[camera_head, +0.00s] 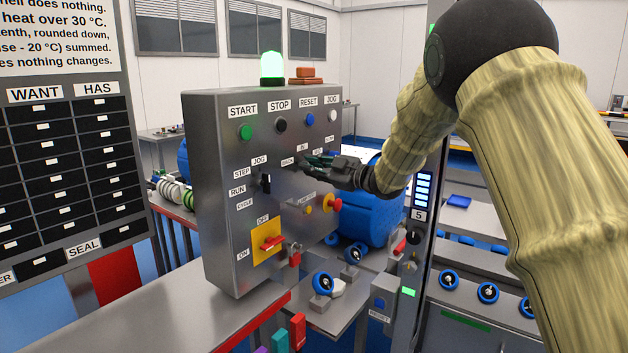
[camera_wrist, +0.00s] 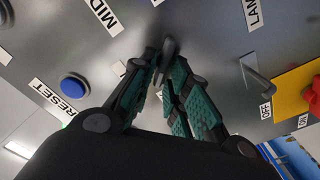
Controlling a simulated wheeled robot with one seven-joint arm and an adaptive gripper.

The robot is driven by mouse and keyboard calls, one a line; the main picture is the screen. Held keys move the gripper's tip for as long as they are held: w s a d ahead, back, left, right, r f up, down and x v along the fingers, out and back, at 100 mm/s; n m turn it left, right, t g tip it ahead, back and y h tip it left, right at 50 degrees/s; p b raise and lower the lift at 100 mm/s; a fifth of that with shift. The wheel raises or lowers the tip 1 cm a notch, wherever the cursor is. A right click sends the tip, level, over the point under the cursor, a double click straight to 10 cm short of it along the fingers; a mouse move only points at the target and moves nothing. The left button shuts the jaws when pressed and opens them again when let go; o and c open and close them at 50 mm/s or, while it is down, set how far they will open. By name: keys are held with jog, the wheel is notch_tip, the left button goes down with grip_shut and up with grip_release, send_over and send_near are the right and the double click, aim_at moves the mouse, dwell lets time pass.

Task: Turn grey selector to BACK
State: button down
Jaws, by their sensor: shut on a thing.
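The grey selector (camera_wrist: 168,46) is a small grey knob on the front of the metal control panel (camera_head: 225,220). My gripper (camera_head: 308,161) reaches in from the right, and its teal-padded fingers are shut on the selector. The fingertips (camera_wrist: 163,58) meet around it in the wrist view. In the head view the fingers hide most of the selector. A small label that seems to read BACK (camera_head: 287,161) is left of the fingertips. A MID label (camera_wrist: 100,14) shows in the wrist view. Which label the selector points at cannot be told.
A black mode knob (camera_head: 265,184) is left of my gripper. START, STOP, RESET and JOG buttons are above, with blue RESET (camera_head: 309,120) close by. A red knob (camera_head: 332,203) and a red-on-yellow switch (camera_head: 267,243) are below. A grey lever (camera_wrist: 257,80) is near my fingers.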

jog(key=shift+s+f+n+b, duration=0.1)
jog(key=shift+f+n+b, duration=0.05)
jog(key=shift+n+b, duration=0.75)
jog(key=shift+f+n+b, duration=0.15)
jog(key=shift+n+b, duration=0.65)
jog(key=shift+b, duration=0.15)
jog(key=c, duration=1.6)
grip_release()
jog(key=shift+o, duration=0.2)
jog(key=shift+r, duration=0.1)
jog(key=v, duration=1.2)
